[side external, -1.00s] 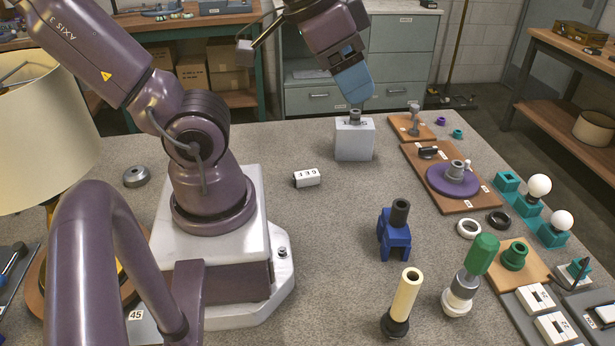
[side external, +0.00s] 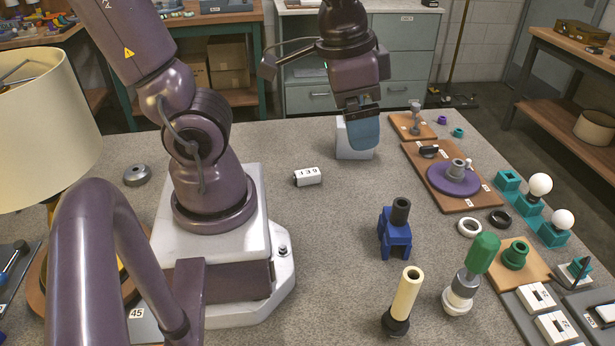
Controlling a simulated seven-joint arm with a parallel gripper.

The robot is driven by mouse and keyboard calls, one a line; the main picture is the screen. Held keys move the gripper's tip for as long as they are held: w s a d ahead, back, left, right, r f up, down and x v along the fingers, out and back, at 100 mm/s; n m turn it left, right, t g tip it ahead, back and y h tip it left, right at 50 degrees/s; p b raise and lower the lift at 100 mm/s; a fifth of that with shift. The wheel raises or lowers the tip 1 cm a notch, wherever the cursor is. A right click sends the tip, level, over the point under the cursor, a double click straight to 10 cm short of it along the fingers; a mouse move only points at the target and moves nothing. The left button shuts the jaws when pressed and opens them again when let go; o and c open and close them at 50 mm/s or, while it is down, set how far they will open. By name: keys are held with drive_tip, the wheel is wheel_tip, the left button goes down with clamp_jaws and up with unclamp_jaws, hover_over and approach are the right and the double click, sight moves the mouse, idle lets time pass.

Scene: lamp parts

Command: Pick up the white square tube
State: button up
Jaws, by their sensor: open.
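A white square block (side external: 343,143), the thing here most like the white square tube, stands upright at the back of the grey table. Its top and much of its front are hidden by my gripper. My gripper (side external: 362,132) points down, with a blue finger in front of the block in this view. It is open. I cannot tell whether its fingers are around the block or only in front of it, or whether they touch it. A small white block with black digits (side external: 307,177) lies apart on the table, left of and nearer than the gripper.
A blue stand with a dark tube (side external: 395,235), a cream tube in a black base (side external: 403,300) and a green-handled tool (side external: 470,275) stand nearer. A board with a purple disc (side external: 453,180) and teal bulb holders (side external: 530,200) lie right.

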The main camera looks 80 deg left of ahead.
wheel_tip(320, 180, down, 9)
drive_tip(key=a+m+g+y, duration=0.2)
drive_tip(key=g+y, duration=0.1)
drive_tip(key=g, duration=0.2)
drive_tip(key=m+y, duration=1)
drive_tip(key=m, duration=0.4)
approach(308, 173)
drive_tip(key=d, duration=0.1)
drive_tip(key=s+d+r, duration=0.1)
drive_tip(key=d, duration=0.1)
drive_tip(key=shift+d+r, duration=0.1)
drive_tip(key=shift+r, duration=0.1)
drive_tip(key=shift+w+t, duration=0.25)
drive_tip(key=shift+t, duration=0.25)
drive_tip(key=x, duration=1.3)
drive_tip(key=shift+w, duration=0.15)
drive_tip(key=shift+c, duration=0.4)
drive_tip(key=c, duration=0.9)
